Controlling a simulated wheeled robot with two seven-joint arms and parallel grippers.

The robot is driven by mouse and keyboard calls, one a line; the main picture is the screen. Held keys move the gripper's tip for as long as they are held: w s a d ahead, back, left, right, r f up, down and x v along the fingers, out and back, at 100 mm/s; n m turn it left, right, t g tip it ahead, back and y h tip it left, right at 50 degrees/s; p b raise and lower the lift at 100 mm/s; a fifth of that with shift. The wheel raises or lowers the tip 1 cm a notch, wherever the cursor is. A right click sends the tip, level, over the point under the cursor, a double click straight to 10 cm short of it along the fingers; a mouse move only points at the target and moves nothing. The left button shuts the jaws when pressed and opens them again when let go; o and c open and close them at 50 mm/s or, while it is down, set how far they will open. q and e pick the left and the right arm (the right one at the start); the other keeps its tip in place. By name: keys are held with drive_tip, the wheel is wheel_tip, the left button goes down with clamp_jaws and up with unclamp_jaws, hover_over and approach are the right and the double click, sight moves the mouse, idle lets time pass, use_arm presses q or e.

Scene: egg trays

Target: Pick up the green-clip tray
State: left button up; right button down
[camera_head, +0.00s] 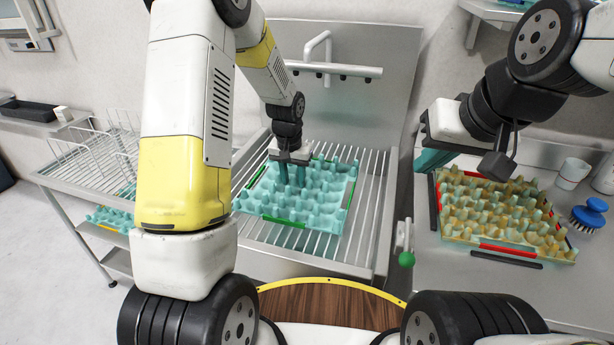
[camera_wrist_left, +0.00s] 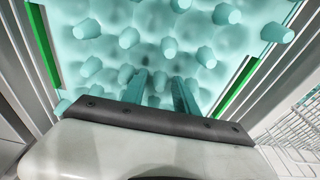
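The green-clip tray (camera_head: 322,200) is a teal egg tray with green clips on its edges, lying on the slatted rack of the sink unit. In the left wrist view the tray (camera_wrist_left: 105,62) fills the upper part, with a green clip on each side. My left gripper (camera_head: 292,182) points down over the far left part of the tray. Its two teal fingers stand apart among the tray's bumps in the left wrist view (camera_wrist_left: 161,82), with nothing clearly between them. Whether they touch the tray I cannot tell. My right gripper (camera_head: 431,162) hangs above the right counter; its finger gap is hidden.
A yellowish tray with red clips (camera_head: 505,248) lies on the right counter, near a white cup (camera_head: 571,173) and a blue brush (camera_head: 589,214). Another teal tray (camera_head: 110,219) is on a lower shelf at left. A wire dish rack (camera_head: 90,150) stands left of the sink.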

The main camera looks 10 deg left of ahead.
sight(293, 177)
use_arm(q)
clamp_jaws()
drive_tip(key=shift+r, duration=0.15)
wheel_tip(293, 177, up, 10)
drive_tip(key=shift+f, duration=0.1)
drive_tip(key=shift+s, duration=0.1)
idle(0.6)
